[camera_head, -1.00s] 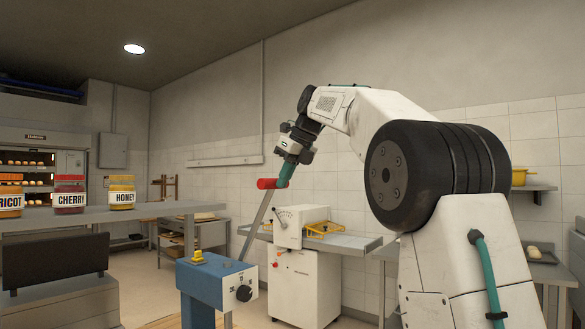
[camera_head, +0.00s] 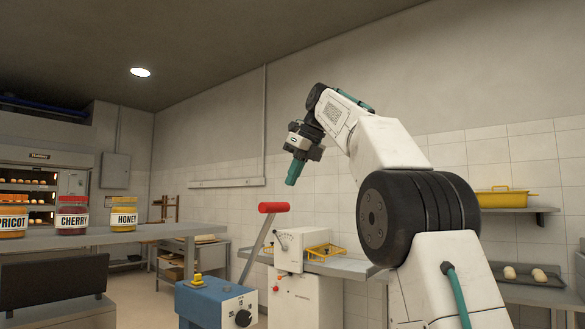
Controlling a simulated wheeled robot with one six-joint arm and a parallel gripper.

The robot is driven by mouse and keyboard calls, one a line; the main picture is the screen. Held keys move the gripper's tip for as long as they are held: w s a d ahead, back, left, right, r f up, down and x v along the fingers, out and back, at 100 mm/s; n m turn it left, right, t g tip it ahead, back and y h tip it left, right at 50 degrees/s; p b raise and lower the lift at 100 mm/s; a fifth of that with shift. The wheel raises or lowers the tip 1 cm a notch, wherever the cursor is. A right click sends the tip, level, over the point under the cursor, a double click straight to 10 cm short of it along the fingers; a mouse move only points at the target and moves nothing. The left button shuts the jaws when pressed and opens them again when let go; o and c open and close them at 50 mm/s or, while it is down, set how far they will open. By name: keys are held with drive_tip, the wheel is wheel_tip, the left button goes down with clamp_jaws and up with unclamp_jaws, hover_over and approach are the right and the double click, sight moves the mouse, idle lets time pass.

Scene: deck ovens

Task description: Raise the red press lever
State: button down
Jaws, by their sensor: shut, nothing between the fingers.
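The red press lever has a red cylindrical grip (camera_head: 273,207) on a grey metal bar (camera_head: 256,245). The bar rises from a blue press box (camera_head: 213,302) and leans up to the right. The box has a black dial and a yellow button on top. My gripper (camera_head: 293,173), with teal fingers, points down above and a little right of the red grip. A gap shows between the fingertips and the grip. My gripper is shut and empty.
A shelf (camera_head: 100,237) at left carries apricot (camera_head: 12,221), cherry (camera_head: 72,215) and honey (camera_head: 124,213) jars. A white machine (camera_head: 305,299) stands behind the lever. A yellow pan (camera_head: 503,196) sits on a wall shelf at right. The air above the lever is clear.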

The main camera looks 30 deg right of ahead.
wheel_tip(320, 180, up, 2)
drive_tip(key=shift+w+r, duration=0.1)
drive_tip(key=shift+w, duration=0.05)
drive_tip(key=shift+a, duration=0.1)
idle(0.6)
drive_tip(key=s+a+f+n+g, duration=0.2)
drive_tip(key=s+a+f+n, duration=0.8)
drive_tip(key=s+f+n, duration=0.3)
drive_tip(key=s+a+f+n+h, duration=0.1)
drive_tip(key=s+a+f+n, duration=0.1)
drive_tip(key=s+f+n, duration=0.7)
drive_tip(key=s+a+f+n+g+h, duration=0.1)
drive_tip(key=s+a+f+n, duration=0.1)
drive_tip(key=s+f+n, duration=0.7)
drive_tip(key=s+f, duration=0.7)
drive_tip(key=f, duration=0.4)
drive_tip(key=shift+s+a+f+n+g, duration=0.15)
drive_tip(key=shift+s+a+n+g, duration=0.15)
drive_tip(key=shift+n, duration=0.1)
